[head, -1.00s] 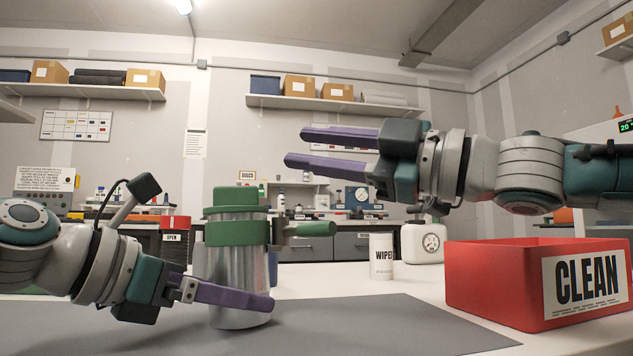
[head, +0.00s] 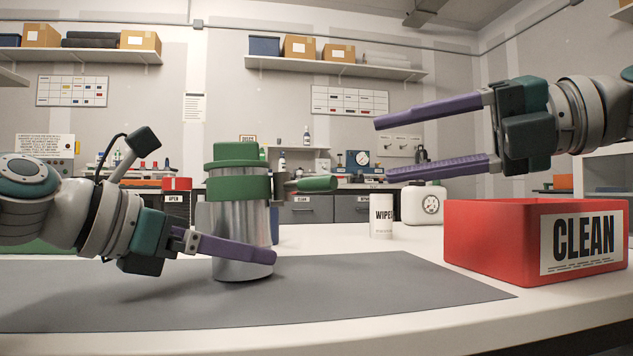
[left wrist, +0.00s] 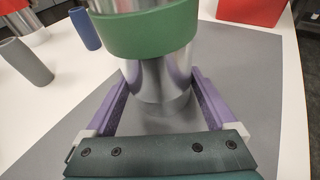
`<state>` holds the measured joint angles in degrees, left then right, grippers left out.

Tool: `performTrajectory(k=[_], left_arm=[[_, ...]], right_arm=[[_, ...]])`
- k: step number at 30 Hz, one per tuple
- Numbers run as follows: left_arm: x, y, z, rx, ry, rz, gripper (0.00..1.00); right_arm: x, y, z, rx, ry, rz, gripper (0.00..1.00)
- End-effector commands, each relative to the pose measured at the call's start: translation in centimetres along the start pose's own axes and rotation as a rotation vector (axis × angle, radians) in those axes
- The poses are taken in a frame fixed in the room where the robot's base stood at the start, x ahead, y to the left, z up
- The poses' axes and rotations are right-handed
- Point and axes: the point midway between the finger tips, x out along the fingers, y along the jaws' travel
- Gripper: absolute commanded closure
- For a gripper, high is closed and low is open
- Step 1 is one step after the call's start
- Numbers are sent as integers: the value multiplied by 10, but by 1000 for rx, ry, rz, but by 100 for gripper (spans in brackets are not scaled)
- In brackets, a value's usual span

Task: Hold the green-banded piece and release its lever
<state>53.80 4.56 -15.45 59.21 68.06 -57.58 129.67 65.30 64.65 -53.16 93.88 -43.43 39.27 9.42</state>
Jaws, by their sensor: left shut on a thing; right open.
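The green-banded piece (head: 241,238) is a silver metal cylinder with a green cap and a wide green band. It stands upright on the grey mat (head: 400,290). Its green lever (head: 310,185) sticks out to the right from the band, roughly level. My left gripper (head: 250,254) is shut on the lower silver body. In the left wrist view its purple fingers lie on both sides of the cylinder (left wrist: 160,82), below the green band (left wrist: 150,30). My right gripper (head: 382,150) is open and empty, to the right of the lever tip and apart from it.
A red bin (head: 490,245) marked CLEAN stands on the right of the white table. The mat's right part is clear. The left wrist view shows grey (left wrist: 25,62) and blue (left wrist: 85,28) cylinders.

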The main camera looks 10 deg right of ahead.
Motion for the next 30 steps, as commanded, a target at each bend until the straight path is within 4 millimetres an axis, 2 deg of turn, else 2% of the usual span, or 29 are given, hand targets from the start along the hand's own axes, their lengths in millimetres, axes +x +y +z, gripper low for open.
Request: performTrajectory(k=[3,7,21,25,30], left_arm=[[0,0,1,1,-3,1,54],[0,0,1,1,-3,1,54],[0,0,1,1,-3,0,54],[0,0,1,1,-3,0,54],[0,0,1,1,-3,0,54]], right_arm=[[-8,-12,-1,-80,8,-62,43],[-1,-16,-1,-105,12,-80,43],[90,-22,-1,-101,11,-78,43],[103,-23,-1,-100,9,-79,43],[108,-24,-1,-101,9,-81,43]])
